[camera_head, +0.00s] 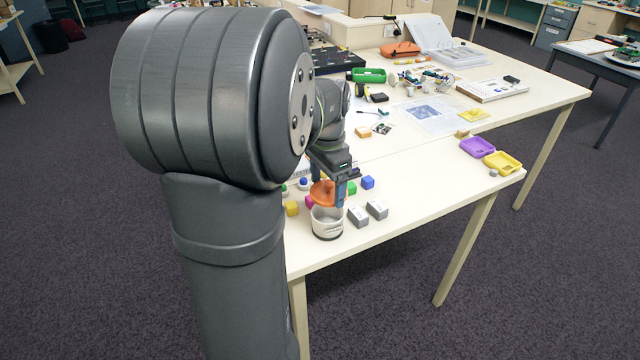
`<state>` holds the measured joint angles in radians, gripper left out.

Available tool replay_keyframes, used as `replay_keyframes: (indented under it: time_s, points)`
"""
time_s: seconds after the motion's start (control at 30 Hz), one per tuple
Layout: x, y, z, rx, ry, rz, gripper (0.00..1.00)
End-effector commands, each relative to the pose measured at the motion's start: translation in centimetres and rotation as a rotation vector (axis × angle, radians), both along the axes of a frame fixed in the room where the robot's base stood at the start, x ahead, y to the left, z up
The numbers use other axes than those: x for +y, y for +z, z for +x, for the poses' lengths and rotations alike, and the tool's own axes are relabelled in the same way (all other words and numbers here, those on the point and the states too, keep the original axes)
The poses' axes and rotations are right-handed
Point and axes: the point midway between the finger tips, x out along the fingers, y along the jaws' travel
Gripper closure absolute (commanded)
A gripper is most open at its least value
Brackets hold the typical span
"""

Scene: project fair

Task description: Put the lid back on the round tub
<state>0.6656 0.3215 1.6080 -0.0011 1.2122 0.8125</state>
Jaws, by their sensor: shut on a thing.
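The round tub (327,227) is a pale, whitish cylinder standing upright on the near part of the table, close to its front edge. The orange lid (324,192) is held tilted just above the tub's rim. My gripper (333,190) is shut on the lid, directly over the tub. The lid's lower edge looks close to the rim; I cannot tell whether they touch. My arm hides part of the table to the left.
The table between is clear.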

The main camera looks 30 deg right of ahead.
Motion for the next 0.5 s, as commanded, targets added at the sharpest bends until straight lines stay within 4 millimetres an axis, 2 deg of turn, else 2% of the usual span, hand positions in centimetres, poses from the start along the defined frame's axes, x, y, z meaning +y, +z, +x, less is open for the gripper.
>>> replay_keyframes:
  time_s: [0.3, 0.5]
  points:
    - [0.1, -3.2, -0.1, 0.003, 0.000, 0.002, 0.41]
    - [0.1, -4.6, 0.0, 0.002, 0.000, 0.001, 0.41]
